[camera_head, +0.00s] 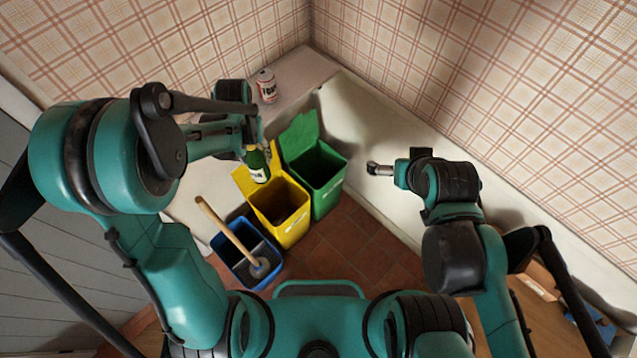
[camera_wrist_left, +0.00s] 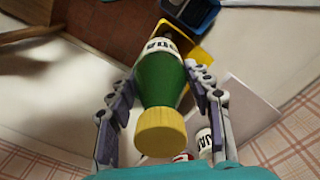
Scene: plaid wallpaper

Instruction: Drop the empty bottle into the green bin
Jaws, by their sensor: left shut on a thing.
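My left gripper (camera_head: 256,146) is shut on a green bottle (camera_head: 257,167) with a white label. In the left wrist view, the bottle (camera_wrist_left: 158,85) lies between both fingers (camera_wrist_left: 162,92), its yellow cap towards the camera. In the head view it hangs in front of the yellow bin's raised lid. The green bin (camera_head: 327,187) stands open to the right of the bottle, with its lid raised at the back. Its floor is dark and hidden. My right gripper (camera_head: 378,169) is to the right of the green bin; its finger opening is unclear.
The yellow bin (camera_head: 291,232) stands open beside the green one. The blue bin (camera_head: 262,284) is in front-left, with a wooden-handled plunger (camera_head: 228,232) leaning in it. Tiled floor (camera_head: 345,240) is clear right of the bins.

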